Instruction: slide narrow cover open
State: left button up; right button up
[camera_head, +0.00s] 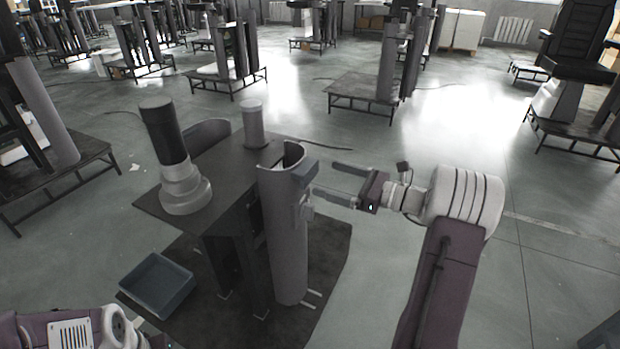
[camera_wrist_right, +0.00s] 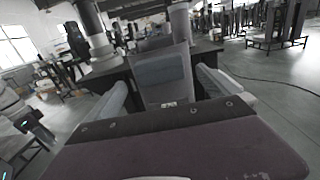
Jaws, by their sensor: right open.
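The narrow cover (camera_head: 285,240) is a tall grey curved panel standing upright at the front right edge of the dark table. A grey block (camera_head: 304,173) and a small bracket (camera_head: 307,205) sit on its right side near the top. My right gripper (camera_head: 327,180) is open, reaching in from the right, with its fingertips close to the block. In the right wrist view, a grey block (camera_wrist_right: 162,75) shows between and beyond the two fingers. Contact cannot be told. My left arm shows at the bottom left corner, but its fingers are out of view.
The dark table (camera_head: 225,165) carries a grey-black column (camera_head: 165,140), a short cylinder (camera_head: 253,125) and another curved cover (camera_head: 207,138). A blue-grey bin (camera_head: 157,285) sits low at the front left. Floor to the right is open; other column stands are farther back.

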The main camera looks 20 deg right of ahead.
aim_at(312, 173)
jog(key=b+x, duration=0.1)
jog(key=x, duration=0.6)
jog(key=shift+s, duration=0.1)
jog(key=shift+c, duration=0.3)
